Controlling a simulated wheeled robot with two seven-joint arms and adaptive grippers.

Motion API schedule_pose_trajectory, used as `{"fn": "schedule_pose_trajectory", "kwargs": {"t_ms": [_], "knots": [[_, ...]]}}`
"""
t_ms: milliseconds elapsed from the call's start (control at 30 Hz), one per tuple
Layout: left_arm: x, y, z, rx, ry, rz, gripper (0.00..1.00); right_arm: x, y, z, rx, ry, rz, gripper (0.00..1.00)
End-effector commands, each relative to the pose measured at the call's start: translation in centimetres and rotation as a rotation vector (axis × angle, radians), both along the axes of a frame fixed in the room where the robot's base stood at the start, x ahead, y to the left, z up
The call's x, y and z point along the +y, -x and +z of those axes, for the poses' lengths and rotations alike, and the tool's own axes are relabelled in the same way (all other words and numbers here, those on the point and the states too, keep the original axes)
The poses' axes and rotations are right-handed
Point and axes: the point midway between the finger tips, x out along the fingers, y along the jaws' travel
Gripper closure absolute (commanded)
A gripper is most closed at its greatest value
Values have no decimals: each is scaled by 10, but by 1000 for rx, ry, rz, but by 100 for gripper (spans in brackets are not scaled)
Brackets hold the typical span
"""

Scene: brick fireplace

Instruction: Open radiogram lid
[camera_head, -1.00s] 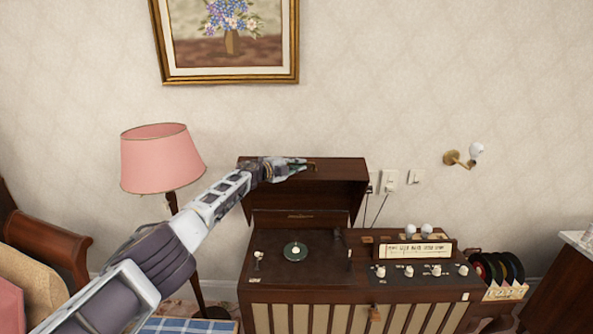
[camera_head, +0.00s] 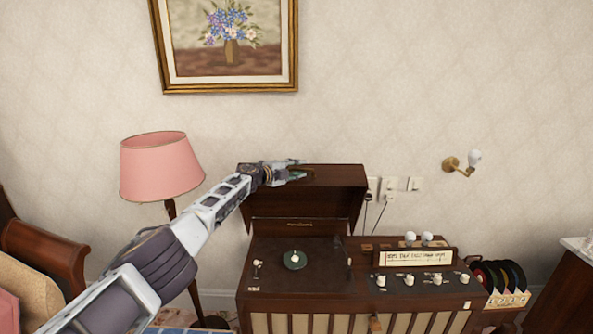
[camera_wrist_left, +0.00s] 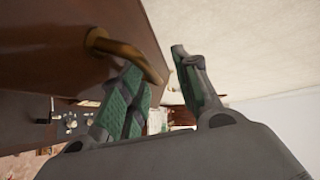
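The radiogram is a dark wooden cabinet (camera_head: 310,292) with a turntable (camera_head: 294,260) on its deck. Its lid (camera_head: 335,200) stands raised at the back, above the turntable. My left gripper (camera_head: 302,168) is at the lid's upper edge. In the left wrist view, a brass handle (camera_wrist_left: 120,50) sticks out from the brown lid. The fingers of my left gripper (camera_wrist_left: 160,88) are apart, and the handle's end reaches towards the gap, partly beside the left finger. Whether they touch is unclear. My right gripper is out of view.
A pink lamp (camera_head: 162,168) stands left of the radiogram, behind my left arm. A framed flower painting (camera_head: 228,45) hangs above. A record rack (camera_head: 500,285) stands at the right. Wall sockets (camera_head: 392,186) and a wall light (camera_head: 465,162) are right of the lid.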

Motion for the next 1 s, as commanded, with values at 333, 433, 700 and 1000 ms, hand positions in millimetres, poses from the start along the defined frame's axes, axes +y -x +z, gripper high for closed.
{"fn": "schedule_pose_trajectory", "kwargs": {"t_ms": [333, 433, 700, 1000], "knots": [[3, 0, -3, 3, -3, 2, 68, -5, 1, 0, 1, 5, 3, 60], [4, 1, -3, 2, -4, 2, 68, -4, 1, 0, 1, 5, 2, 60], [11, 2, -1, 3, -4, 5, 68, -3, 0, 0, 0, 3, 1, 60], [16, 8, 0, 3, -5, 4, 68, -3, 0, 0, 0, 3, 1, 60]]}}
